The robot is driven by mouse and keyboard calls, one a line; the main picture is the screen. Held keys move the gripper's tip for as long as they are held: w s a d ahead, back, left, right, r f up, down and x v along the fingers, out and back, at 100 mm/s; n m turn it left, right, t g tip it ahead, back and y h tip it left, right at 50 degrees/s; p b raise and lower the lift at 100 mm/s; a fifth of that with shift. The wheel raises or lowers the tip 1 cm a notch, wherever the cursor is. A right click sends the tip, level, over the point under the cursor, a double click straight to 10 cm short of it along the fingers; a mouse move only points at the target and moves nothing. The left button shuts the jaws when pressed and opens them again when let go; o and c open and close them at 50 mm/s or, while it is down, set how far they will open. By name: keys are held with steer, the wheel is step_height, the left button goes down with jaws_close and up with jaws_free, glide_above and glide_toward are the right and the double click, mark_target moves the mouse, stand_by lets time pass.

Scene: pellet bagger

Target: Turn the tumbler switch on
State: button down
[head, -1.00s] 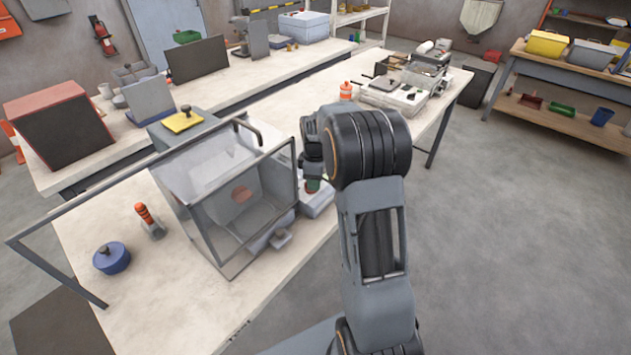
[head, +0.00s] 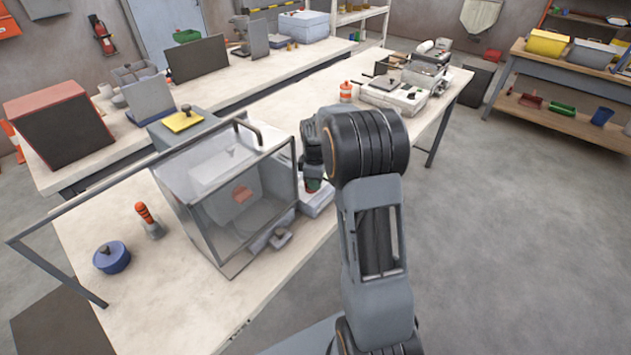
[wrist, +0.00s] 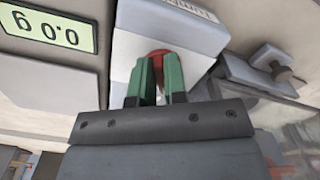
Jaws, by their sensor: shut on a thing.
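A red rounded piece (wrist: 159,54), seemingly the tumbler switch, shows on a pale box (wrist: 128,50) in the wrist view. My gripper (wrist: 160,78) has its two green fingers closed around this red piece, which is mostly hidden between and behind them. Which way the switch is tilted cannot be told. In the head view my gripper (head: 313,185) points down at the small pale box (head: 318,204) beside the clear-sided enclosure, and my arm covers much of that area.
A display (wrist: 47,28) reading 0.0 g, upside down, is at the wrist view's upper left. A grey block with a knob (wrist: 272,68) is to the right. The framed enclosure (head: 225,190) stands close left of my gripper. A blue lidded pot (head: 111,259) sits farther left.

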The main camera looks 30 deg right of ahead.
steer(key=shift+m, duration=0.4)
steer(key=m, duration=0.5)
steer(key=shift+s+a+m+b, duration=0.2)
steer(key=shift+a+m+b, duration=0.1)
steer(key=shift+b, duration=0.1)
steer(key=m, duration=0.5)
steer(key=shift+a, duration=0.25)
steer(key=shift+m, duration=0.4)
steer(key=c, duration=1.2)
jaws_free()
steer(key=shift+o, duration=0.2)
steer(key=shift+r, duration=0.1)
step_height(320, 180, up, 14)
steer(key=shift+b, duration=0.3)
